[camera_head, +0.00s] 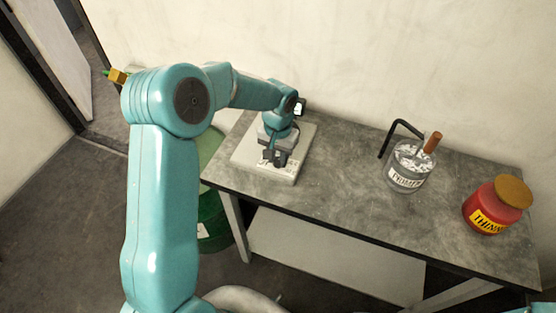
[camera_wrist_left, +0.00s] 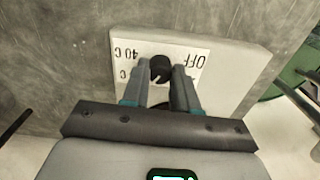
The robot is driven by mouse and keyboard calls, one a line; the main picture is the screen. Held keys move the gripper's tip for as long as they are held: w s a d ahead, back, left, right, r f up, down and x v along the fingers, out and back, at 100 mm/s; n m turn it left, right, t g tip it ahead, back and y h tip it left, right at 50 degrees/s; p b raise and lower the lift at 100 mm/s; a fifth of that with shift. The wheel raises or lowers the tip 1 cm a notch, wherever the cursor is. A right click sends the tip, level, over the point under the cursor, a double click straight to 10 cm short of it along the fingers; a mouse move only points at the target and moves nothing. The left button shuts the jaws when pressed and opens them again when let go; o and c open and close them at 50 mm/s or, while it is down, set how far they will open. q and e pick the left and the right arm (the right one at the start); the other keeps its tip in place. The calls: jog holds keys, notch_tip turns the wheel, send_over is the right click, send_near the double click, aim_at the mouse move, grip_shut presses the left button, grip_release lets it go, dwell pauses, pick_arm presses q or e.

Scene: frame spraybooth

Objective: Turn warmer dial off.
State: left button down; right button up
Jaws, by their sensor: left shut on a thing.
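The warmer (camera_head: 243,155) is a flat pale plate at the left end of the grey table, and it also shows in the left wrist view (camera_wrist_left: 235,62). Its black dial (camera_wrist_left: 160,67) sits on a white label with "40 C" on the left and "OFF" on the right, upside down in the left wrist view. My left gripper (camera_wrist_left: 163,78) is shut on the dial, one finger on each side. In the head view my left gripper (camera_head: 274,158) is over the warmer's front part and hides the dial. My right gripper is not in view.
A green drum (camera_head: 213,222) stands beside the table's left end. The table middle is clear.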

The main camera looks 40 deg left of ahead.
pick_arm(q)
jog(key=n+b, duration=0.2)
jog(key=shift+w+f+n, duration=0.1)
jog(key=shift+f+n, duration=0.05)
jog(key=shift+n, duration=0.25)
jog(key=n+b, duration=0.2)
jog(key=n, duration=0.1)
jog(key=shift+n, duration=0.4)
jog(key=n+b, duration=0.2)
jog(key=n, duration=0.1)
jog(key=shift+n, duration=0.3)
jog(key=n, duration=0.1)
jog(key=n+b, duration=0.1)
jog(key=n, duration=0.1)
jog(key=shift+r+n, duration=0.2)
jog(key=shift+n, duration=0.1)
jog(key=n+b, duration=0.1)
jog(key=n, duration=0.2)
jog(key=shift+n, duration=0.3)
jog(key=n+b, duration=0.1)
jog(key=n, duration=0.2)
jog(key=shift+a+n, duration=0.1)
jog(key=shift+n, duration=0.2)
jog(key=n+b, duration=0.1)
jog(key=n, duration=0.2)
jog(key=shift+n, duration=0.3)
jog(key=shift+n+b, duration=0.3)
jog(key=shift+n, duration=1.2)
jog(key=shift+r, duration=0.1)
